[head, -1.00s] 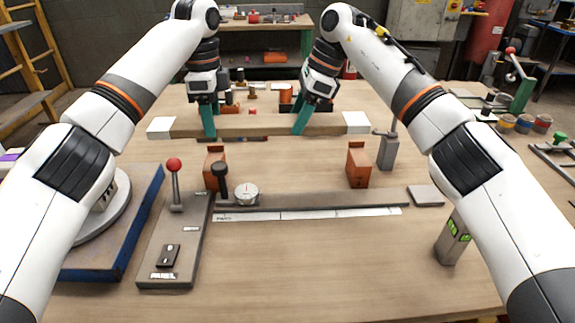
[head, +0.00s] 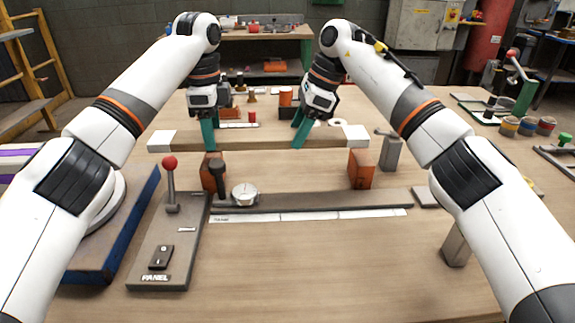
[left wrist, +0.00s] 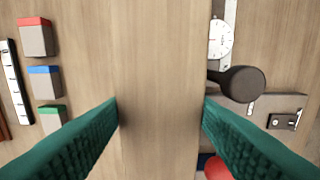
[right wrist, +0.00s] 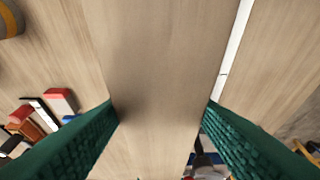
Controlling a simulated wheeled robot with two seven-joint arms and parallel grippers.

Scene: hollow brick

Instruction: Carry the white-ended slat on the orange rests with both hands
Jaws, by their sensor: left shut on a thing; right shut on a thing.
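The white-ended slat (head: 257,139) lies level across the head view, with a white left end (head: 161,139) and a white right end (head: 356,136). My left gripper (head: 211,141) is shut on it left of its middle. My right gripper (head: 299,139) is shut on it right of its middle. The slat runs between the green fingers in the left wrist view (left wrist: 158,85) and the right wrist view (right wrist: 163,75).
A lever with a black knob (head: 218,168) and a round dial (head: 244,194) stand by the left rest. A red-knobbed lever (head: 170,165) rises from a panel box. A grey block (head: 391,153) stands right of the right rest.

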